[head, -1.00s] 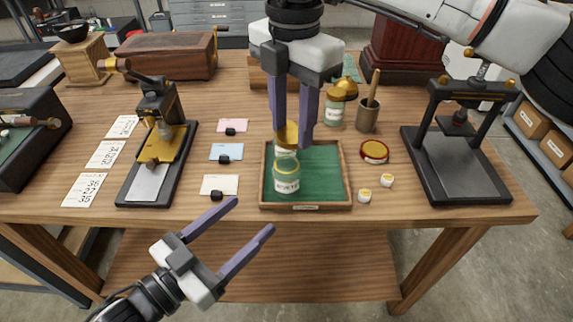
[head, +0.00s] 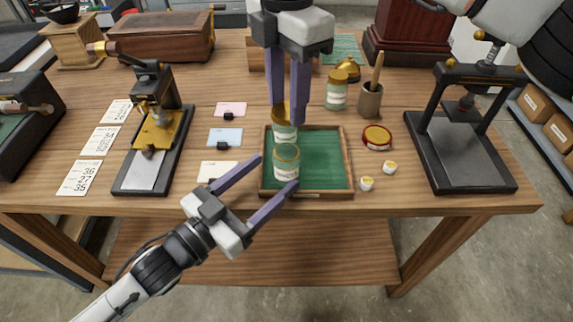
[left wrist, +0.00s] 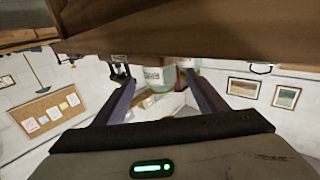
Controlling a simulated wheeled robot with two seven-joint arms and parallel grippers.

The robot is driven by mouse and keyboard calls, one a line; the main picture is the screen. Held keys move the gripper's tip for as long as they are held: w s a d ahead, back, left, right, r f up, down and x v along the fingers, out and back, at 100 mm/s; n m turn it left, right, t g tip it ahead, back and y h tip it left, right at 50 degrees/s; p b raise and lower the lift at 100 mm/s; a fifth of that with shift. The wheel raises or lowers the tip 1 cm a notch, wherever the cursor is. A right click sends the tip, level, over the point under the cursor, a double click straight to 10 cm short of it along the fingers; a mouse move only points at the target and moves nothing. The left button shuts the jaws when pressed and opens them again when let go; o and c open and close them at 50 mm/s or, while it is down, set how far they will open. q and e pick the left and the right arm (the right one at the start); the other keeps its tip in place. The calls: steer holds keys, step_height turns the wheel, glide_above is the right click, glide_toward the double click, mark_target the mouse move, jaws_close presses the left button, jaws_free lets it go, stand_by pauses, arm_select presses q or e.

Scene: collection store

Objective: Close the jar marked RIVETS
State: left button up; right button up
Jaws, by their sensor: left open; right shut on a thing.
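Two glass jars stand in the green-lined tray (head: 325,165): a front jar (head: 286,170) and a back jar (head: 284,132) close behind it. Their labels are too small to read surely. My right gripper (head: 289,118) is over the back jar, shut on a gold lid (head: 281,114); whether the lid touches the jar is unclear. My left gripper (head: 275,172) is open, its fingertips at the tray's front-left edge beside the front jar. The left wrist view shows a jar (left wrist: 158,78) ahead between the open fingers (left wrist: 160,95). A third jar (head: 336,95), gold-lidded, stands behind the tray.
Black presses stand left (head: 155,135) and right (head: 465,140). Cards lie left of the tray.

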mark_target(278, 170)
arm_select(q)
steer(key=x, duration=0.6)
steer(key=c, duration=1.6)
arm_select(e)
steer(key=shift+f, duration=2.5)
steer(key=shift+f, duration=0.9)
arm_select(q)
jaws_close()
arm_select(e)
steer(key=shift+f, duration=0.6)
